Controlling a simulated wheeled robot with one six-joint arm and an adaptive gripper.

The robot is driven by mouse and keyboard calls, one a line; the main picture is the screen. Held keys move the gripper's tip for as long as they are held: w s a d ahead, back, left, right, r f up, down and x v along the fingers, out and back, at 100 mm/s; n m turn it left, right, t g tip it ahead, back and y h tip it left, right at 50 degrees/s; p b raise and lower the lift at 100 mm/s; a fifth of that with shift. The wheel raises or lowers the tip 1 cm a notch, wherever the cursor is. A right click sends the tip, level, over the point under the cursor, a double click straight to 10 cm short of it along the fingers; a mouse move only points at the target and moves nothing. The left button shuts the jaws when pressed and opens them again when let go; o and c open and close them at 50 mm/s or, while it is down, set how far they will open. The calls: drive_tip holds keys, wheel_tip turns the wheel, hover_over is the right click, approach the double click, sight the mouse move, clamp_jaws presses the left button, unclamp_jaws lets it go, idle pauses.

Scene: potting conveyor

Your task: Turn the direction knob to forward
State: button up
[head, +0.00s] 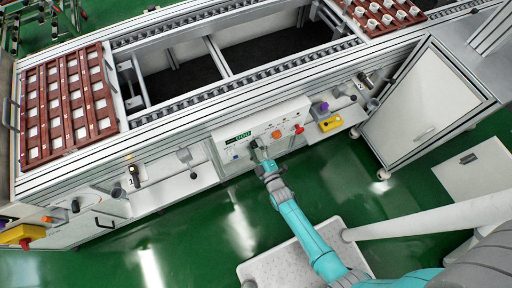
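The white control panel (288,115) is on the front of the conveyor frame, near the middle of the head view. It has a green lit display (238,137), a small blue button (235,157), an orange control (277,134) and a red control (299,129). My gripper (258,151) is at the panel's lower edge, between the display and the orange control. It covers part of the panel. I cannot make out the direction knob or its setting; it may be behind the gripper. The fingers are too small to tell whether they are open or touching anything.
A red-brown tray (102,79) of pots sits on the conveyor's left end, and another (352,22) at upper right. Yellow boxes (331,123) and (22,234) are on the front. A white cabinet (411,108) stands right of the panel. Green floor lies in front.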

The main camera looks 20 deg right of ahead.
drive_tip(key=c, duration=0.8)
drive_tip(key=shift+o, duration=0.2)
drive_tip(key=shift+m, duration=0.4)
drive_tip(key=m, duration=0.3)
drive_tip(key=shift+m, duration=0.4)
drive_tip(key=m, duration=0.4)
drive_tip(key=shift+d+r, duration=0.1)
drive_tip(key=m, duration=0.9)
drive_tip(key=shift+d, duration=0.1)
drive_tip(key=shift+m, duration=0.3)
